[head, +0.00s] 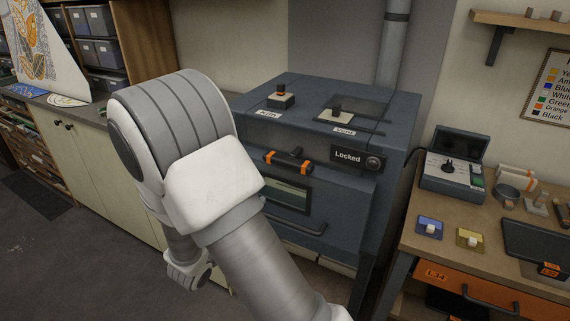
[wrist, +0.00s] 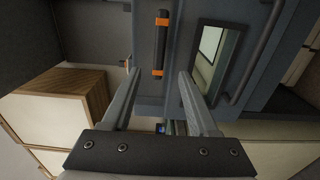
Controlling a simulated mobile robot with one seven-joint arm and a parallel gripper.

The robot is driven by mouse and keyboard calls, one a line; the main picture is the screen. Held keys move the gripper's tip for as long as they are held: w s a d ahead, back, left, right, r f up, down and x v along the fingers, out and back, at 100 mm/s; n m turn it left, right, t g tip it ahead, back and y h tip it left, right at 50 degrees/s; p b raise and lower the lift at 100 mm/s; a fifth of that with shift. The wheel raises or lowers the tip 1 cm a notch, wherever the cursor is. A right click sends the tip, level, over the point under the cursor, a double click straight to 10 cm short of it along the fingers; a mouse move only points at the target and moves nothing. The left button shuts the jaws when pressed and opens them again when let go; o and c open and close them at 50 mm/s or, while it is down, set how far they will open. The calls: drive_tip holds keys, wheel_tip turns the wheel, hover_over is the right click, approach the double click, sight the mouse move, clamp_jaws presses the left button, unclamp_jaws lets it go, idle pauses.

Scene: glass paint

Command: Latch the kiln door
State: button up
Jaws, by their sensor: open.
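The kiln (head: 400,112) is a dark blue box in the middle of the head view. Its front door has a small window (head: 291,194) and a bar handle (head: 295,225). A black latch handle with orange ends (head: 289,158) lies roughly level above the window. To its right is a "Locked" plate (head: 347,156) with a round fitting. In the wrist view the latch handle (wrist: 161,45) stands upright in the picture, ahead of my gripper (wrist: 158,72). The fingers are open, one on each side of its lower end, with nothing held. My arm hides the gripper in the head view.
Two control plates, Kiln (head: 281,100) and Vent (head: 336,114), sit on the kiln top. A workbench (head: 415,235) with a control box (head: 452,172) stands right. Pale cabinets (head: 85,150) stand left. Dark floor (head: 60,255) is open at front left.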

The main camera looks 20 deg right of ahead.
sight(285, 165)
drive_tip(key=p+x, duration=0.2)
drive_tip(key=x, duration=1.2)
drive_tip(key=shift+a, duration=0.1)
clamp_jaws()
idle(0.9)
